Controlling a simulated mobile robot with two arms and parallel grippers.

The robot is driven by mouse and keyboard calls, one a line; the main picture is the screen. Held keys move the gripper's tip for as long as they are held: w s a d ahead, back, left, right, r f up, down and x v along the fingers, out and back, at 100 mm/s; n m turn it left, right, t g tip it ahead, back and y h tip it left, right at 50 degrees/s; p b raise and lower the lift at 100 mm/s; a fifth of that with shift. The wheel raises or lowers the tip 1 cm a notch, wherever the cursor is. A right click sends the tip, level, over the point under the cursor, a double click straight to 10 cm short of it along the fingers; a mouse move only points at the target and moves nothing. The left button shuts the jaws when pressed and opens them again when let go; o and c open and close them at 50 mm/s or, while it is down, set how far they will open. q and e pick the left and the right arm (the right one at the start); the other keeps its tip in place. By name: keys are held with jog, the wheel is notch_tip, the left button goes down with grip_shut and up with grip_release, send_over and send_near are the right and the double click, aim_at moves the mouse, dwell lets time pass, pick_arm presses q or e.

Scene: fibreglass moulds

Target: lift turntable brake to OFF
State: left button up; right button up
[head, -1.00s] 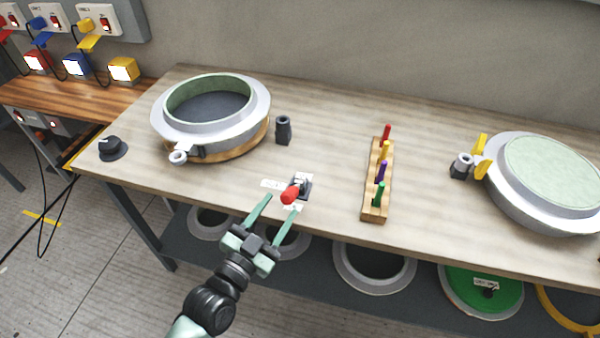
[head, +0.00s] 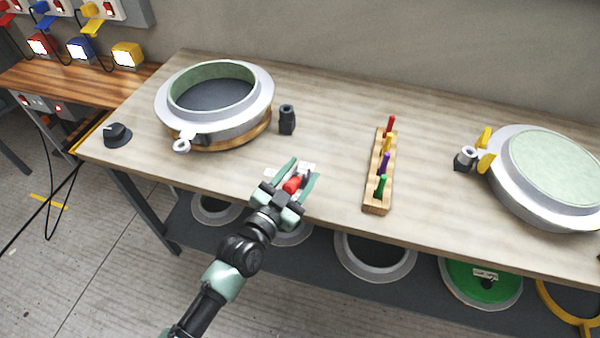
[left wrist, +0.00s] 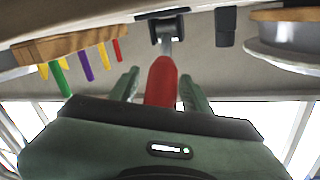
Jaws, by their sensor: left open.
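The turntable brake is a small lever with a red handle (head: 291,184) near the front edge of the bench. In the left wrist view the red handle (left wrist: 162,82) stands between my two green fingers, on a grey stem from a dark bracket (left wrist: 163,28). My left gripper (head: 299,171) is open around the red handle, with a finger on either side. Gaps show between handle and fingers in the left wrist view. The label beside the lever is partly hidden by the gripper. The turntable with a round grey mould (head: 215,103) stands at back left. My right gripper is out of view.
A wooden rack (head: 376,185) with several coloured pegs stands right of the lever. A dark cylinder (head: 287,120) stands behind it. A black knob (head: 117,135) sits at the bench's left end. Another mould (head: 550,175) with yellow clamps lies at right.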

pick_arm(q)
grip_shut()
dwell(1.4)
